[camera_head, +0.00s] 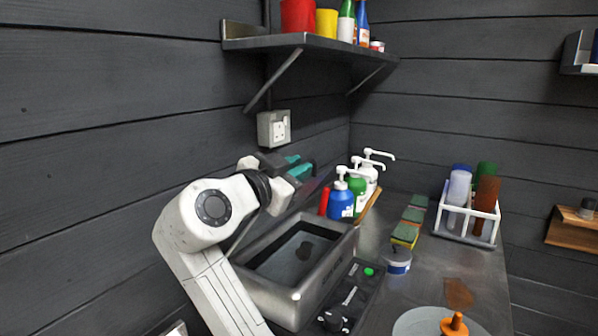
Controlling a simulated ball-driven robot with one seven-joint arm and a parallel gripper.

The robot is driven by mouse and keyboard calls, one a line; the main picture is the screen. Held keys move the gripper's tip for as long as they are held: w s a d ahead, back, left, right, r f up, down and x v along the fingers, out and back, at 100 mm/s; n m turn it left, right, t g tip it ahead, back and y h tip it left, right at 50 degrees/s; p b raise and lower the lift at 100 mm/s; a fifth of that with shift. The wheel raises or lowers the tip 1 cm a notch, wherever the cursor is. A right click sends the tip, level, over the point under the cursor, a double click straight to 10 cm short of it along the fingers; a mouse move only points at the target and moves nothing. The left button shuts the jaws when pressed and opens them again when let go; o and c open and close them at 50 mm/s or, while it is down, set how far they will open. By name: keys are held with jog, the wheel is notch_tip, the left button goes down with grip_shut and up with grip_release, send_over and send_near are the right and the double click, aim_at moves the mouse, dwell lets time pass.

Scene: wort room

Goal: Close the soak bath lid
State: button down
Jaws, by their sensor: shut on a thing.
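The soak bath (327,268) is a grey rectangular tub on the metal counter, with dark liquid and a darker patch inside. Its top is uncovered. Its lid (313,187) stands raised along the bath's far left side, by the wall; only a thin dark part shows, and my arm hides much of the rest. My gripper (298,167), with teal fingertips, is above the back left of the bath, shut at the raised lid's upper edge. The exact contact is hard to make out.
Pump bottles (341,199) stand just behind the bath. A control panel (345,300) with a green button runs along its right side. Sponges (405,234) and a white rack (463,226) of bottles are farther right. A shelf (310,43) and a socket (274,129) are above.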

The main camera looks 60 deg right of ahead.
jog(key=shift+w+a+f, duration=0.1)
jog(key=shift+w+f, duration=0.2)
jog(key=shift+f, duration=0.15)
jog(key=c, duration=1.4)
grip_release()
jog(key=shift+w+a, duration=0.1)
jog(key=shift+w, duration=0.1)
jog(key=shift+o, duration=1)
jog(key=shift+s+r, duration=0.1)
jog(key=shift+r, duration=0.05)
jog(key=shift+r, duration=0.25)
notch_tip(320, 180, up, 2)
jog(key=shift+r, duration=0.1)
jog(key=s+a+r, duration=0.1)
jog(key=s+r, duration=0.2)
jog(key=s, duration=0.1)
jog(key=s+a+r, duration=0.2)
jog(key=s+r, duration=0.1)
jog(key=s, duration=0.1)
jog(key=s+a+r, duration=0.2)
jog(key=s+r, duration=0.2)
jog(key=s, duration=0.1)
jog(key=shift+r, duration=0.1)
